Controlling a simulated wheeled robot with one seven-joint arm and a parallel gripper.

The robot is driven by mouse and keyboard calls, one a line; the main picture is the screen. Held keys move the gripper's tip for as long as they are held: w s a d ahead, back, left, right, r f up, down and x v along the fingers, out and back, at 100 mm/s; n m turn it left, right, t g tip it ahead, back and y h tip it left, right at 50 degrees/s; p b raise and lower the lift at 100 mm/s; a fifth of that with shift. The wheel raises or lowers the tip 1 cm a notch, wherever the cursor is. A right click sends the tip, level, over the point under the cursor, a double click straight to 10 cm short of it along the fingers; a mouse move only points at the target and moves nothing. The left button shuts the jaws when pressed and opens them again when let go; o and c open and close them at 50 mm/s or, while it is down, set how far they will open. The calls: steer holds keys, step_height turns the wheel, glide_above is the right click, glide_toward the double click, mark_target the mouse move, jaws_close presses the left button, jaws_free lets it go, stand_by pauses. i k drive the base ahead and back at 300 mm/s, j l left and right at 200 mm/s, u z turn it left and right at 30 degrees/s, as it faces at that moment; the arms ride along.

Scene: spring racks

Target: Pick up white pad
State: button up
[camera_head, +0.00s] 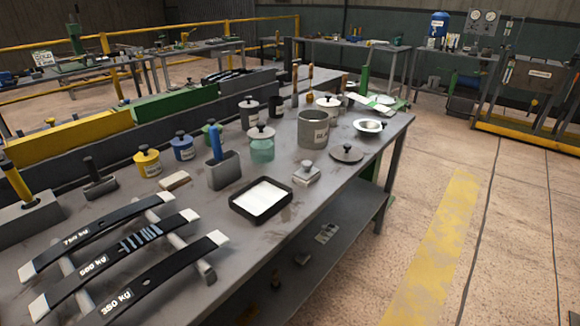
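A flat white pad (262,197) lies in a shallow black tray (236,205) near the front edge of the grey workbench (232,238). The tray's low dark rim surrounds the pad on all sides. The pad's top face is uncovered. My gripper is not in this view.
A small block with a knob (306,174) sits right of the tray, and a grey holder with a blue handle (223,171) stands behind it. Labelled dark leaf springs (140,243) fill the bench's left front. Jars, a grey pot (313,130) and a dark lid (346,153) stand farther back. Floor at right is open.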

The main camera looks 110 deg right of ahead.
mark_target(307, 175)
steer(key=k+l, duration=1.45)
steer(key=k, duration=0.15)
steer(key=i+l+u, duration=0.05)
steer(key=l, duration=0.05)
